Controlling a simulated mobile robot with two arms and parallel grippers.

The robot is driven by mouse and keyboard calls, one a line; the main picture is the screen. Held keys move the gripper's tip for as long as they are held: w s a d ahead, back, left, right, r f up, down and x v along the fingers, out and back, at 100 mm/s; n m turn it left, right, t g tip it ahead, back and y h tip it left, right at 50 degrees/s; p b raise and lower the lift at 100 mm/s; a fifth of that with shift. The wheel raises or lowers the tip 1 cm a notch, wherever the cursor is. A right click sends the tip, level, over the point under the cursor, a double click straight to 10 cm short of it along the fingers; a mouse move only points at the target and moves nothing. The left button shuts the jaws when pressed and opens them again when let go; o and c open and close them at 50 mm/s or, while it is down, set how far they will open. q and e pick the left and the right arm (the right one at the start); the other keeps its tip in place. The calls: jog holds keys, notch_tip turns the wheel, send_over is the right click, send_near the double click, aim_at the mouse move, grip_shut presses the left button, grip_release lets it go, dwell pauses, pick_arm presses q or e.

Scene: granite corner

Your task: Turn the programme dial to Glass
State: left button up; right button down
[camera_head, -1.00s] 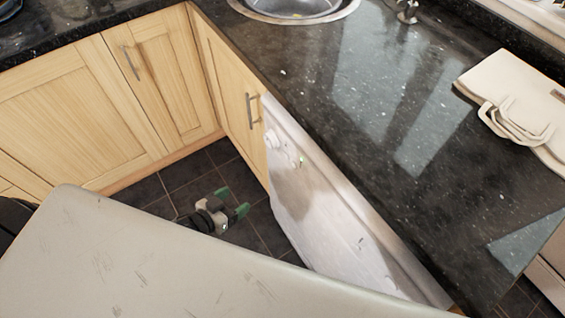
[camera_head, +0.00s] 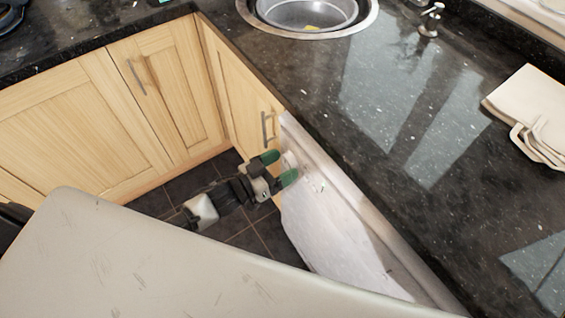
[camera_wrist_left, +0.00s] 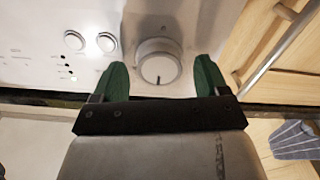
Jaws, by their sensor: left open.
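The white dishwasher (camera_head: 325,235) stands under the counter, right of the wooden cupboards. Its programme dial (camera_wrist_left: 158,65) is a large round white knob with a dark mark near its lower edge in the left wrist view. In the head view the dial (camera_head: 290,159) shows small at the panel's left end. My left gripper (camera_head: 279,169) is open, with green fingertips at the dial. In the left wrist view the fingers (camera_wrist_left: 155,75) stand on either side of the dial, with gaps showing. The panel's lettering is too small to read. My right gripper is not in view.
Two round buttons (camera_wrist_left: 90,41) sit left of the dial on the panel. A cupboard handle (camera_wrist_left: 278,45) is close on the right. The dark granite counter (camera_head: 330,100) overhangs the machine.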

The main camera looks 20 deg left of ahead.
pick_arm(q)
jog(key=shift+w+d, duration=0.25)
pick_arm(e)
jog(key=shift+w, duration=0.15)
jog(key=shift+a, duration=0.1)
pick_arm(q)
jog(key=c, duration=0.9)
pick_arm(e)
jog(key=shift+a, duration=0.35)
